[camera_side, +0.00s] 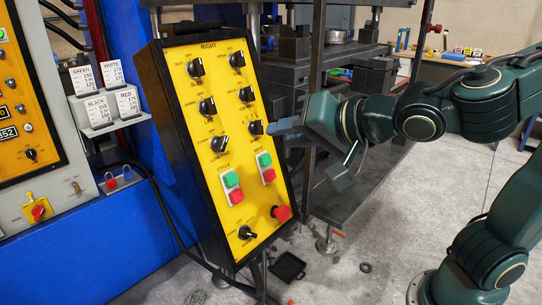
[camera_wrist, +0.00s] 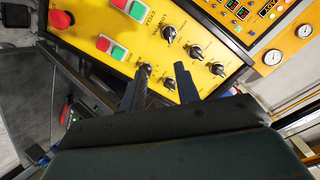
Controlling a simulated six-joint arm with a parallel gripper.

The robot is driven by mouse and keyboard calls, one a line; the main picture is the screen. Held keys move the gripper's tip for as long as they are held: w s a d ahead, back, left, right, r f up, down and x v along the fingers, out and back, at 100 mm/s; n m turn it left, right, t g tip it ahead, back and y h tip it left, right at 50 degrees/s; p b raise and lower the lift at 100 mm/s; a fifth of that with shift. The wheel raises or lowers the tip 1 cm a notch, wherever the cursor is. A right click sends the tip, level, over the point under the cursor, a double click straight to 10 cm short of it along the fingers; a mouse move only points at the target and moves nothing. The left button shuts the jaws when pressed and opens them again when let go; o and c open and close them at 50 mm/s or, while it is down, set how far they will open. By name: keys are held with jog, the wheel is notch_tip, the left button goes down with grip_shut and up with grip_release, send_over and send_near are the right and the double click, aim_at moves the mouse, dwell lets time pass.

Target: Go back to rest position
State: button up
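My gripper (camera_side: 284,125) is beside the right edge of the yellow control panel (camera_side: 217,255), close to the lower right black knob (camera_side: 255,127). In the wrist view, the two fingers of my gripper (camera_wrist: 163,76) stand apart, with the panel (camera_wrist: 85,50) beyond them. One black knob (camera_wrist: 147,69) shows near the left fingertip, and another knob (camera_wrist: 170,84) shows between the fingers. No held object shows. I cannot tell whether a finger touches a knob.
Green and red push buttons (camera_side: 231,187) and a red stop button (camera_side: 282,213) sit low on the panel. A dark metal press frame (camera_side: 345,195) stands behind my gripper. Grey floor (camera_side: 345,270) is open below my arm. Labelled cards (camera_side: 99,91) stand at left.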

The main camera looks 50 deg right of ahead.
jog(key=s+d+f+n+g, duration=0.3)
jog(key=s+d+n, duration=0.1)
jog(key=s, duration=0.3)
jog(key=s+d+f+n+g, duration=0.3)
jog(key=s+d+n+g, duration=0.1)
jog(key=s+d, duration=0.2)
jog(key=shift+s+d+n, duration=0.3)
jog(key=shift+s+d, duration=0.1)
jog(key=shift+s, duration=0.3)
jog(key=shift+f, duration=0.1)
dwell(0.3)
